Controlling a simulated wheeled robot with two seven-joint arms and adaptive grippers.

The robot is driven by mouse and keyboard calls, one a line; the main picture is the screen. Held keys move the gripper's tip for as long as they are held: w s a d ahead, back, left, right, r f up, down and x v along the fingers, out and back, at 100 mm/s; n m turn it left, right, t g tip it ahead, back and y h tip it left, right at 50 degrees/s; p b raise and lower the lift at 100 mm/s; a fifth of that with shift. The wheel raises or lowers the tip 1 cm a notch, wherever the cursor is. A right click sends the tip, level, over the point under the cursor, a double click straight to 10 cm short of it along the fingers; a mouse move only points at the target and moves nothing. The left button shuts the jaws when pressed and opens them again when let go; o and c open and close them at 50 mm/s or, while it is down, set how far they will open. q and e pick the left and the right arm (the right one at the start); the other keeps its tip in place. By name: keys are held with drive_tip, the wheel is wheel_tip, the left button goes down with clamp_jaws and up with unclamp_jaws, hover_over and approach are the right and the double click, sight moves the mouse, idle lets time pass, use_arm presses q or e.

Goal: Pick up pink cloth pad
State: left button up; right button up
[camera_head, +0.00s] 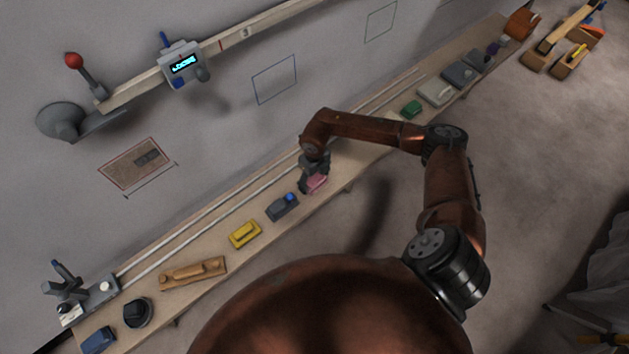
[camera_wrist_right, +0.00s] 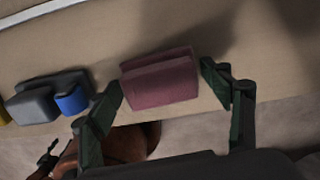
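The pink cloth pad (camera_head: 316,183) lies on the long wooden bench, partly hidden by my right gripper (camera_head: 312,176) in the head view. In the right wrist view the pad (camera_wrist_right: 160,78) is a dusky pink folded block near the bench's front edge. My right gripper (camera_wrist_right: 163,88) is open there, with one dark green finger on each side of the pad. A gap shows between the pad and the right finger; the left finger is very close to the pad's left side, and I cannot tell if it touches. My left gripper is not in view.
A grey-blue block with a blue knob (camera_head: 283,206) sits just left of the pad on the bench (camera_head: 345,172). Farther left are a yellow block (camera_head: 244,234) and a wooden tool (camera_head: 193,272). A green block (camera_head: 411,109) lies to the right. Two rails run along the wall side.

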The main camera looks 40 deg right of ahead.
sight(314, 178)
drive_tip(key=c, duration=0.8)
drive_tip(key=shift+r, duration=0.55)
wheel_tip(314, 178, up, 2)
drive_tip(key=shift+r+p, duration=0.25)
drive_tip(key=shift+p, duration=0.35)
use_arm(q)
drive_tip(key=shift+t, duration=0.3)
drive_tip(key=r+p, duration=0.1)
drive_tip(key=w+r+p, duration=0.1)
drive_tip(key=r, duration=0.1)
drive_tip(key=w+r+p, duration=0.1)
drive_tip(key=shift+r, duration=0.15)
use_arm(e)
drive_tip(key=s+a+r, duration=0.8)
drive_tip(key=s+r, duration=0.1)
drive_tip(key=s, duration=0.2)
drive_tip(key=shift+s+r, duration=0.25)
drive_tip(key=shift+a, duration=0.1)
